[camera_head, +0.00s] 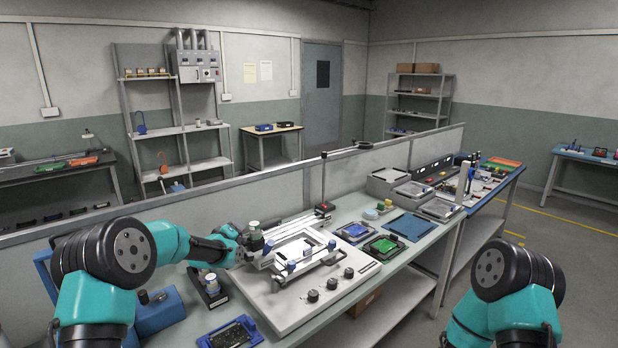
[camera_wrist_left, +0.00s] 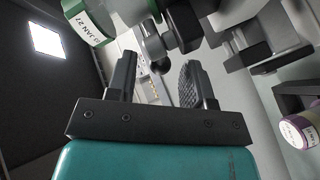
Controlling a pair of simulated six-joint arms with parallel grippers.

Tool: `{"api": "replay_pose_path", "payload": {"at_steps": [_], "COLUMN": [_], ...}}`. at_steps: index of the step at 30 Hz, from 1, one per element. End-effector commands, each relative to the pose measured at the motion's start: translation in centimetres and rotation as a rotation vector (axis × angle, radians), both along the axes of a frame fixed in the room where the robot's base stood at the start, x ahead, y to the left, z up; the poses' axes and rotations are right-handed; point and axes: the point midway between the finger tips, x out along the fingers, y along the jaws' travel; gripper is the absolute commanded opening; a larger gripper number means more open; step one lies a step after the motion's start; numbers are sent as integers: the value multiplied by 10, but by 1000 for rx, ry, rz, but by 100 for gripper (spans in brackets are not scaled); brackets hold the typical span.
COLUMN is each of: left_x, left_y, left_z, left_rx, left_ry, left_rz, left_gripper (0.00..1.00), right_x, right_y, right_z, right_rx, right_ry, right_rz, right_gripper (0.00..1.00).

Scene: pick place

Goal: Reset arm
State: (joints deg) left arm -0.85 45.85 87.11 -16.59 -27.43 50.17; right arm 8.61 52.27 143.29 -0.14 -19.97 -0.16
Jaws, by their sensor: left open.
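My left arm reaches in from the left in the head view, with its gripper (camera_head: 243,243) at the left side of the white fixture (camera_head: 290,250) on the workbench. In the left wrist view the two dark fingers of my left gripper (camera_wrist_left: 158,82) stand apart with a gap between them, and nothing is held there. A green-and-white labelled cylinder (camera_wrist_left: 85,22) is just beyond the left finger. Only the upper links of my right arm show at the lower right of the head view; its gripper is out of view.
A small bottle (camera_head: 211,284) stands on a dark holder near the bench's left side, close to my left arm. A low partition (camera_head: 390,155) runs behind the bench.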

Motion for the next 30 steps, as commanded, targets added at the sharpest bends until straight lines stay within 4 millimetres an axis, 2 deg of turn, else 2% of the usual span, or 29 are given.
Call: {"api": "replay_pose_path", "payload": {"at_steps": [5,11,30], "left_x": [-6,-25,-114], "left_y": [2,6,29], "left_z": [1,6,26], "left_rx": [0,0,0], "left_ry": [1,0,1], "left_rz": [0,0,1], "left_gripper": [47,47,47], "right_x": [0,0,0], "right_y": [0,0,0], "right_z": [0,0,0], "right_rx": [0,0,0], "right_ry": [0,0,0], "right_rz": [0,0,0], "right_gripper": [0,0,0]}}
